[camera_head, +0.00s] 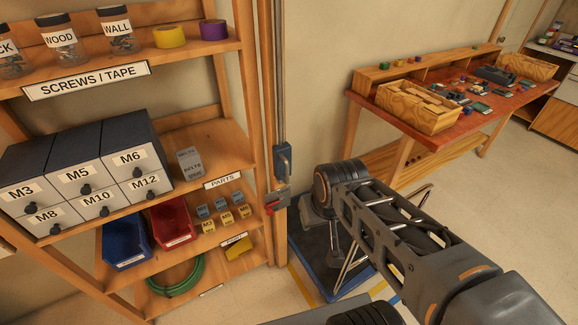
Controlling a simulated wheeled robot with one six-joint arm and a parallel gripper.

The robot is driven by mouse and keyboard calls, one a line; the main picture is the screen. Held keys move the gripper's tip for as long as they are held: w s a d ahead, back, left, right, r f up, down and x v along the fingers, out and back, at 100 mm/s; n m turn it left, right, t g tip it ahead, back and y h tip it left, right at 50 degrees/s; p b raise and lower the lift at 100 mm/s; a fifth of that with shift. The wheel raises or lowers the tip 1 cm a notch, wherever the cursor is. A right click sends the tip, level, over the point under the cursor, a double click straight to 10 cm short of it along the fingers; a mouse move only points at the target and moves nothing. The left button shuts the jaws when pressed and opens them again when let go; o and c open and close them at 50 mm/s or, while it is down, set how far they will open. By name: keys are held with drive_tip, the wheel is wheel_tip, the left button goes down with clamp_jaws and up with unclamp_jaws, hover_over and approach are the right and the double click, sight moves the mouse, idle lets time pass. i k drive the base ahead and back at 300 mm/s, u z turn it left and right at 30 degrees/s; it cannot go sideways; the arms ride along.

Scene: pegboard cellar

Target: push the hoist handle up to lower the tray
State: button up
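The hoist handle, a grey lever piece with a red end (272,208), sticks out low on a vertical metal rail (281,80) beside the shelf post. A blue-grey block (283,160) sits on the rail just above it. A dark tray with a blue rim (312,276) is low at the floor, partly hidden behind my arm. My arm comes in from the lower right. My gripper (318,208) is at its far end, right of the handle, with a gap between them in the picture. Its fingers are not clear, and nothing held can be made out.
A wooden shelf rack on the left holds jars, tape rolls, grey drawers (85,170), a blue bin (124,238) and a red bin (171,222). A red-topped workbench (450,125) stands at the back right. Thin silver legs show near the tray. Open floor lies on the right.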

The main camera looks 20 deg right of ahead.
sight(282, 154)
drive_tip(key=z, duration=0.05)
drive_tip(key=k, duration=0.85)
drive_tip(key=u, duration=0.55)
drive_tip(key=i, duration=0.4)
drive_tip(key=u, duration=0.25)
